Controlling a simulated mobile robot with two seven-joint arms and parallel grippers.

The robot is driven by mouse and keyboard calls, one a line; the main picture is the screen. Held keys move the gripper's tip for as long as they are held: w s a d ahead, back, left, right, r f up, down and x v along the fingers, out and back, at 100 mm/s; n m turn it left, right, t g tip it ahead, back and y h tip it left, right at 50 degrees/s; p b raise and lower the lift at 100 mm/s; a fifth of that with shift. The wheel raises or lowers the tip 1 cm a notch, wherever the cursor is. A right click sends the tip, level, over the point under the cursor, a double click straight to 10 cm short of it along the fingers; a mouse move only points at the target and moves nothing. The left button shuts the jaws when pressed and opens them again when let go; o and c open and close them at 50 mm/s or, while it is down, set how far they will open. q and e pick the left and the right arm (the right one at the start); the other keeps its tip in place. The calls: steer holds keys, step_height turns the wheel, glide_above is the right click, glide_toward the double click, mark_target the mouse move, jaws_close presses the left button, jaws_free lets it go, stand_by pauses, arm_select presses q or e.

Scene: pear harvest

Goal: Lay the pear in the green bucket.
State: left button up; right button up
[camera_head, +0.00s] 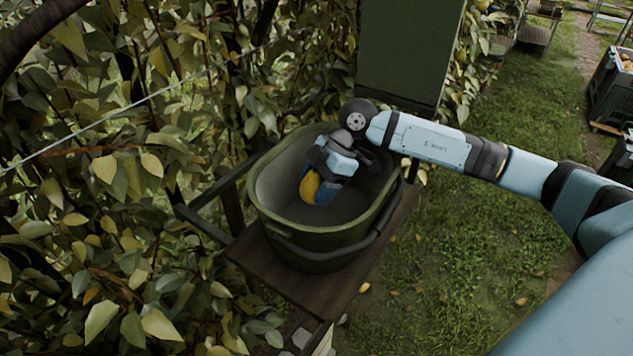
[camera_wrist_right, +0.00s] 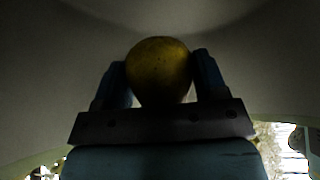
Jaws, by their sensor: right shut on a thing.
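The green bucket (camera_head: 315,262) stands on a dark wooden stand, with its pale inside showing. My right gripper (camera_head: 318,190) reaches down inside the bucket and is shut on the yellow pear (camera_head: 309,188). In the right wrist view the pear (camera_wrist_right: 160,71) sits between the two blue fingers of my right gripper (camera_wrist_right: 162,82), with the pale bucket wall (camera_wrist_right: 50,60) around it. I cannot tell whether the pear touches the bucket's bottom. My left gripper is not in view.
The wooden stand (camera_head: 262,265) holds the bucket. Dense leafy branches (camera_head: 110,190) fill the left, with a thin wire across them. A tall green panel (camera_head: 408,50) rises behind the bucket. Grass (camera_head: 450,250) lies open on the right, and dark crates (camera_head: 612,88) stand at the far right.

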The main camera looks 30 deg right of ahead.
steer(key=shift+f, duration=0.25)
steer(key=o, duration=1.1)
steer(key=shift+r, duration=0.3)
steer(key=b+v, duration=0.2)
steer(key=v, duration=1)
steer(key=shift+r, duration=0.35)
